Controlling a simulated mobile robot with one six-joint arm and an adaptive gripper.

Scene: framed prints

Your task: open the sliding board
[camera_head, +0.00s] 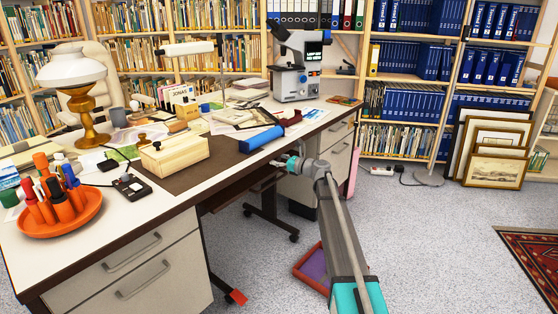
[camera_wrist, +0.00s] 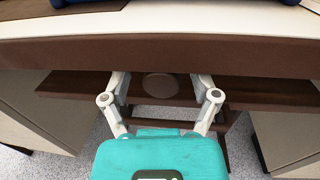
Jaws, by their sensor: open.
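The sliding board (camera_head: 228,190) is a dark brown panel under the desktop, between the desk's two drawer blocks. In the wrist view the board (camera_wrist: 262,92) runs across below the brown desk edge, with a lighter round spot (camera_wrist: 160,86) at its middle. My gripper (camera_wrist: 160,82) is open, its two pale fingers reaching toward the board on either side of that spot. In the head view my gripper (camera_head: 279,164) is at the desk's front edge, beside the board. I cannot tell whether the fingertips touch it; the desk edge partly hides them.
The desktop (camera_head: 200,186) overhangs just above my gripper. Drawer blocks (camera_head: 140,280) flank the opening. A red-rimmed bin (camera_head: 309,279) is on the floor below. Open floor lies to the right.

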